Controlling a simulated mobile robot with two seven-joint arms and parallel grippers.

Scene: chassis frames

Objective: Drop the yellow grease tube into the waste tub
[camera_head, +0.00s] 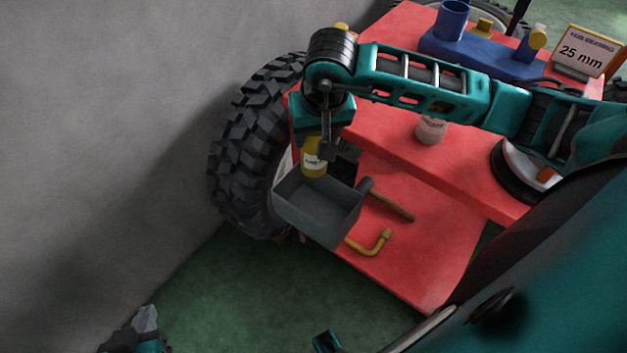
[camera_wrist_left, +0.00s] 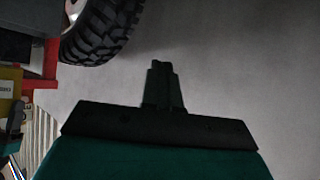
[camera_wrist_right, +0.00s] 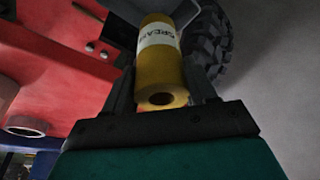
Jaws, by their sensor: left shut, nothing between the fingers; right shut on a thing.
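The yellow grease tube (camera_head: 314,163), with a white label, is held upright by my right gripper (camera_head: 322,143), whose fingers are shut around it. The tube is over the grey open waste tub (camera_head: 330,226), near its back left rim; I cannot tell exactly how high its lower end is. The right wrist view shows the tube (camera_wrist_right: 160,60) between the two fingers, with a grey part of the tub (camera_wrist_right: 150,8) beyond it. My left gripper (camera_head: 146,318) is low at the left, away from the tub. Its fingers are shut and empty in the left wrist view (camera_wrist_left: 162,82).
A hammer (camera_head: 391,203) and a yellow bent key (camera_head: 374,246) lie on the red chassis (camera_head: 430,250) beside the tub. A black tyre (camera_head: 245,150) stands left of it.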

